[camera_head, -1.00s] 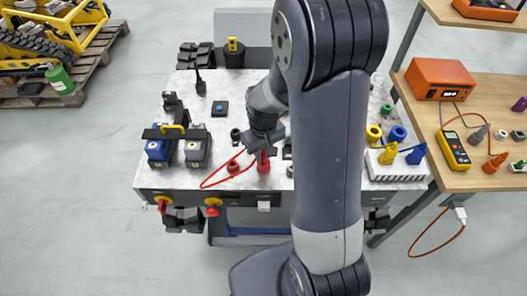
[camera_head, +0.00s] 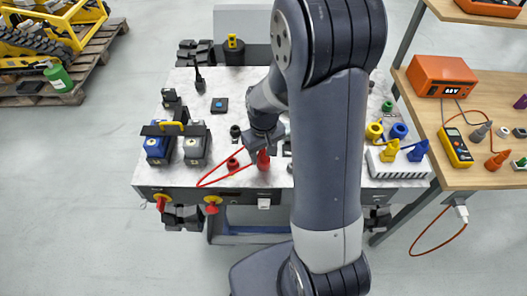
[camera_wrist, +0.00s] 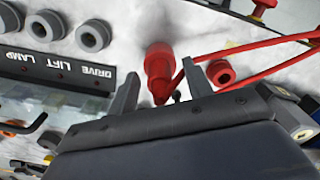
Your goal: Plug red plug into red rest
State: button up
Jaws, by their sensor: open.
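The red plug (camera_head: 263,160) stands upright at the front of the bench, right of a red ring-shaped rest (camera_head: 233,164). In the wrist view the plug (camera_wrist: 158,68) points towards the camera, between the spread fingers of my gripper (camera_wrist: 160,82). My gripper (camera_head: 265,140) is open over the plug; I cannot tell whether a finger touches it. The red ring (camera_wrist: 221,73) lies just right of the right finger in that view, its hole empty. A red cable (camera_wrist: 250,47) runs off to the right. What the plug's base sits in is hidden.
A dark panel marked DRIVE, LIFT, LAMP (camera_wrist: 55,70) and grey rings (camera_wrist: 92,36) lie left in the wrist view. Blue and grey blocks (camera_head: 158,148) stand left. A white block (camera_head: 395,166) with yellow and blue plugs stands right.

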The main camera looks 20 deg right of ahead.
jog(key=shift+r, duration=0.1)
notch_tip(320, 180, up, 11)
jog(key=shift+f, duration=0.2)
jog(key=shift+f, duration=0.1)
dwell(0.4)
notch_tip(320, 180, down, 11)
jog(key=shift+r, duration=0.2)
jog(key=shift+r+p, duration=0.45)
jog(key=shift+r, duration=0.05)
jog(key=shift+f, duration=0.15)
